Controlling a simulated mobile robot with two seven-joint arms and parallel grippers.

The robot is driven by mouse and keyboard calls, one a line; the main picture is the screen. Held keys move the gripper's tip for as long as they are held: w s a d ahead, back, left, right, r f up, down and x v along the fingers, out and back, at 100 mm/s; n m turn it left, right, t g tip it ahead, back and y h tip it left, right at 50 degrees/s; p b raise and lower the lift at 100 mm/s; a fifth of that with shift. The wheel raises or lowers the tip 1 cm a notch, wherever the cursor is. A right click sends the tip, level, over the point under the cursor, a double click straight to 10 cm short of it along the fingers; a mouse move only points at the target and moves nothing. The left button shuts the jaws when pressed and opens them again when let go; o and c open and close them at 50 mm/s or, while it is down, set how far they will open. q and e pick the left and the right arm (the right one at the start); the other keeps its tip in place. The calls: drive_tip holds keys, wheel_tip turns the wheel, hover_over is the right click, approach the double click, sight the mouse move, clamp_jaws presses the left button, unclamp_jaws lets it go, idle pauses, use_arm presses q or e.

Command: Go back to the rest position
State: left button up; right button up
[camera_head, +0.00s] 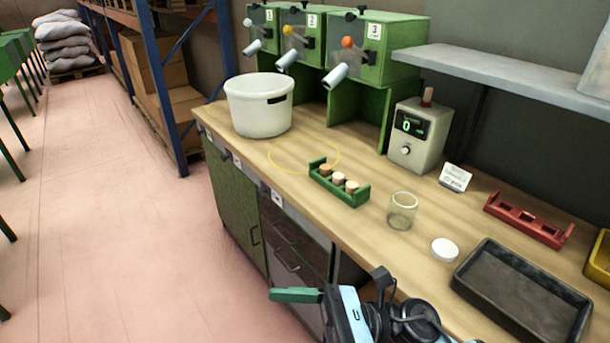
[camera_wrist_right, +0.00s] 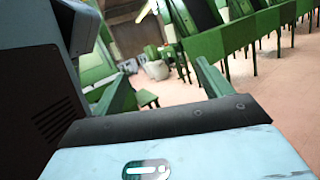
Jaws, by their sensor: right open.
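My right gripper (camera_head: 276,296) is low in front of the bench's front edge in the head view, pointing left over the floor and drawers. One green finger shows clearly there. In the right wrist view its two green fingers (camera_wrist_right: 162,82) stand apart with nothing between them. It touches no object. My left gripper is in neither view. Several cork stoppers (camera_head: 338,179) stand in a green rack (camera_head: 350,200) on the wooden bench (camera_head: 365,243), away from the right gripper.
A white bucket (camera_head: 258,108), a grey device with a display (camera_head: 418,150), a glass jar (camera_head: 402,212), a white lid (camera_head: 445,249), a red rack (camera_head: 528,222) and a black tray (camera_head: 522,290) stand on the bench. Green dispensers (camera_head: 375,65) are behind. The floor (camera_head: 110,220) at left is clear.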

drive_tip(key=w+d+f+n+t+h, duration=0.1)
drive_tip(key=d+f+n+t+h, duration=0.75)
drive_tip(key=n, duration=0.95)
drive_tip(key=w+d+f+n+t+h, duration=0.2)
drive_tip(key=d+f+n+t+h, duration=0.4)
drive_tip(key=n+t, duration=0.8)
drive_tip(key=s+d+f+m+g+h, duration=0.1)
drive_tip(key=s+d+f+m+g, duration=0.1)
drive_tip(key=s+f, duration=0.4)
drive_tip(key=s+d+f+m+g+h, duration=0.2)
drive_tip(key=s+d+f+m+g, duration=0.1)
drive_tip(key=s+f+m+g, duration=0.2)
drive_tip(key=s+d+f+m+g+h+p, duration=0.1)
drive_tip(key=s+d+f+m+g, duration=0.1)
drive_tip(key=s+f+m+g, duration=0.2)
drive_tip(key=s+f, duration=0.3)
drive_tip(key=shift+s+d+f+m, duration=0.25)
drive_tip(key=shift+d+f+m, duration=0.05)
drive_tip(key=shift+f, duration=0.05)
